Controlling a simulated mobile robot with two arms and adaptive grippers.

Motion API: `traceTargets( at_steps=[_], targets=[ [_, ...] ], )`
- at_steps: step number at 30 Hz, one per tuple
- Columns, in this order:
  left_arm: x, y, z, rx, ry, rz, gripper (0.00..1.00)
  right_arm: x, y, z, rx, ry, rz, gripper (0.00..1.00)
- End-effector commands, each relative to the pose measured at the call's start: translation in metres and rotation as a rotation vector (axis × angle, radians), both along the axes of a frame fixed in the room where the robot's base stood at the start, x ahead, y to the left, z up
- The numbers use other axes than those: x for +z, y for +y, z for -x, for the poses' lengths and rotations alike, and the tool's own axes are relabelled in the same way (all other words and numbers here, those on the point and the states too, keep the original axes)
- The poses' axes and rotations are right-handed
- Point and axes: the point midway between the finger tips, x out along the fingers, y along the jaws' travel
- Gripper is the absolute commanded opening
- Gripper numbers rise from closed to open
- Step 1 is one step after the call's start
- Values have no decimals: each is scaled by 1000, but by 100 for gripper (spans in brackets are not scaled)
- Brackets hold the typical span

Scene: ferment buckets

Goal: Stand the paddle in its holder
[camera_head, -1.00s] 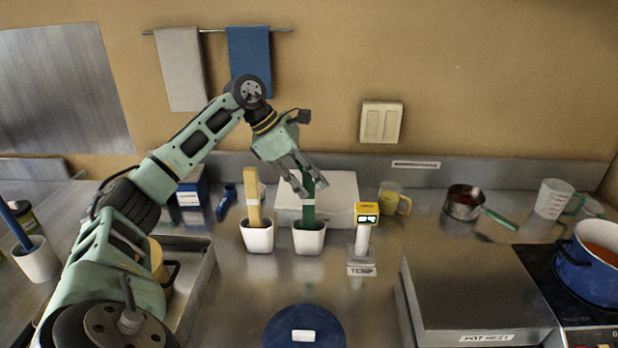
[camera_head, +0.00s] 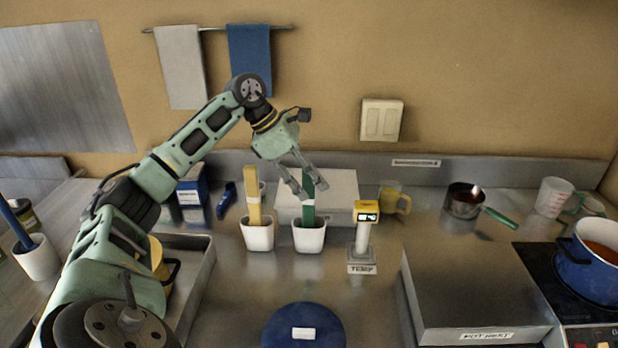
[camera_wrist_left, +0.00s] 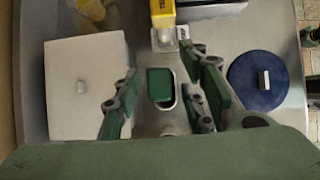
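A green paddle (camera_head: 308,210) stands upright in a white holder cup (camera_head: 309,241) at the middle of the counter. Its top end (camera_wrist_left: 160,84) shows from above in the left wrist view. My left gripper (camera_head: 305,187) is over the top of this paddle. In the left wrist view its fingers (camera_wrist_left: 165,98) are spread, one on each side of the paddle, with gaps on both sides. A yellow paddle (camera_head: 253,190) stands in a second white cup (camera_head: 257,237) just to the left. My right gripper is not in view.
A white box (camera_head: 340,195) is behind the green paddle. A yellow-topped temperature probe (camera_head: 366,213) stands close to the right. A blue round lid (camera_head: 303,330) lies in front. A raised metal pot rest (camera_head: 470,290) is at right, beside a blue pot (camera_head: 592,270).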

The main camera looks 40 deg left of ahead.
Motion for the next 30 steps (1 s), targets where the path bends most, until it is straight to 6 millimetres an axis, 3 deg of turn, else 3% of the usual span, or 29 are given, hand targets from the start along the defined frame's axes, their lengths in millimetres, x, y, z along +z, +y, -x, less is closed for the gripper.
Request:
traceTargets(
  at_steps=[5, 18, 24, 30],
  targets=[
    [10, 6, 4, 2, -1, -2, 38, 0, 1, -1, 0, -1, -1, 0],
    [84, 40, 34, 1, -5, 1, 38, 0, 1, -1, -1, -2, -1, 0],
    [99, 48, 41, 1, -1, 0, 38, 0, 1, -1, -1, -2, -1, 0],
    [101, 49, 43, 0, 0, 0, 38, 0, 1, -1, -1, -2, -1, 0]
  ],
)
